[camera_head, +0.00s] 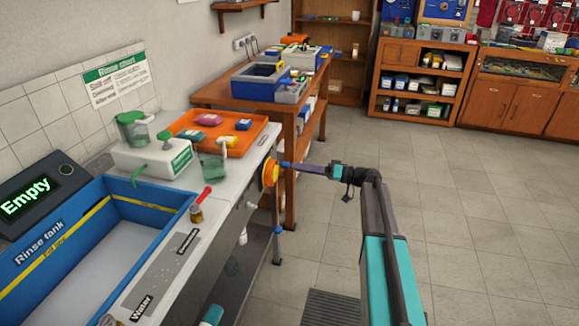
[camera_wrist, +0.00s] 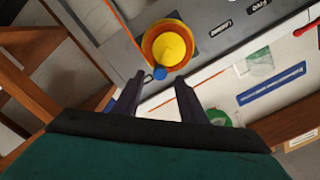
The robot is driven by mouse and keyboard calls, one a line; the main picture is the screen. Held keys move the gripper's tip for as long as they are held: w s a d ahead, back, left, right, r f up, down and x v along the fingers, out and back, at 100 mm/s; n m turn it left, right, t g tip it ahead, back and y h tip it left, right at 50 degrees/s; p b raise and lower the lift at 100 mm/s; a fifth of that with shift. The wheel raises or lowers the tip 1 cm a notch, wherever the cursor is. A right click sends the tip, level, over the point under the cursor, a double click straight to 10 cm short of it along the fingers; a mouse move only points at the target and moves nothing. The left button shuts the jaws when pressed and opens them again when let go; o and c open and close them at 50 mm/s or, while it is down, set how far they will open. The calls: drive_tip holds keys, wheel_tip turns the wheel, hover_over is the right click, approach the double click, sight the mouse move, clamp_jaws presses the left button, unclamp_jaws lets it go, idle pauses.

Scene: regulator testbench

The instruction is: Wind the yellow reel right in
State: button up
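The yellow reel (camera_head: 270,173) is a round orange-and-yellow drum on the front side of the bench, near its far right end. In the wrist view the reel (camera_wrist: 168,48) shows face-on, with a blue knob (camera_wrist: 160,73) at its rim. My gripper (camera_head: 289,166) reaches in from the right, close in front of the reel. In the wrist view my gripper (camera_wrist: 159,84) has its two dark fingers apart with nothing held between them. The blue knob appears just beyond the fingertips; I cannot tell whether they touch it.
A blue rinse tank (camera_head: 95,245) fills the near left of the bench. An orange tray (camera_head: 222,132) with small coloured items lies behind the reel. A wooden table (camera_head: 225,95) stands beyond the bench. The tiled floor (camera_head: 460,220) at right is clear.

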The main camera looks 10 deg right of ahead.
sight(277, 174)
drive_tip(key=shift+x, duration=2.45)
clamp_jaws()
